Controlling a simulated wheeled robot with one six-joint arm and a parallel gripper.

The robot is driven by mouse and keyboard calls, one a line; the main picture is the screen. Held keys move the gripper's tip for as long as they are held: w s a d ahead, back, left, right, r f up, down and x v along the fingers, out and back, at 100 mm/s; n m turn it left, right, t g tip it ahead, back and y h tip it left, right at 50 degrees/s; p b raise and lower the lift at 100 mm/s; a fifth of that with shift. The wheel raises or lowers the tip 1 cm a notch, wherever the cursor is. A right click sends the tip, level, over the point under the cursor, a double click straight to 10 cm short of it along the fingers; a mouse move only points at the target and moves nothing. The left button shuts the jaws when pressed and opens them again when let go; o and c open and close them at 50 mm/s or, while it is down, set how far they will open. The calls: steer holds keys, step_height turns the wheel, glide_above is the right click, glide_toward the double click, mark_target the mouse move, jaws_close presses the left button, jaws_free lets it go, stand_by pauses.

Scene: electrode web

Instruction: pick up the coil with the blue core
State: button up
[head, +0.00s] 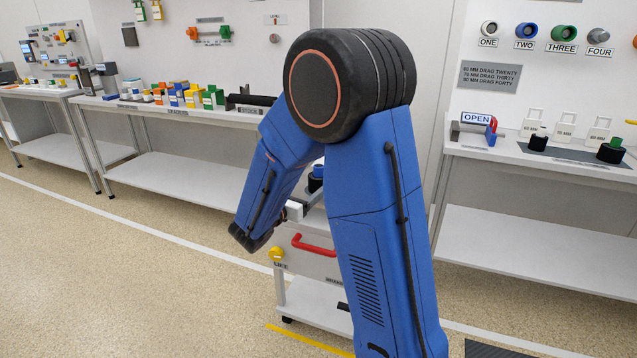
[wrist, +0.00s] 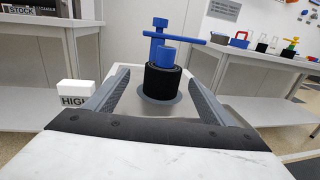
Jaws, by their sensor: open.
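The coil with the blue core (wrist: 163,82) is a black cylinder with a blue top, upright on a grey round base in the wrist view. In the head view, a small part of it (head: 316,178) shows on the cart top beside my arm. My gripper (wrist: 158,77) is open and empty. Its two dark fingers reach forward on the left and right of the coil, with gaps visible on both sides. I cannot tell whether the fingertips reach past it. In the head view my arm hides most of the gripper.
A blue post with a crossbar (wrist: 173,37) rises just behind the coil. A white block marked HIGH (wrist: 76,93) stands left of the fingers. The cart has a red handle (head: 313,246) and yellow knob (head: 277,253). Benches stand left and right (head: 540,160); the floor at left is clear.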

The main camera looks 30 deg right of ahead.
mark_target(319, 179)
steer(key=shift+s+x, duration=0.15)
steer(key=shift+x, duration=1.15)
steer(key=shift+s+x, duration=0.15)
steer(key=shift+x, duration=2)
steer(key=shift+f, duration=0.1)
steer(key=shift+d, duration=0.1)
steer(key=c, duration=1.4)
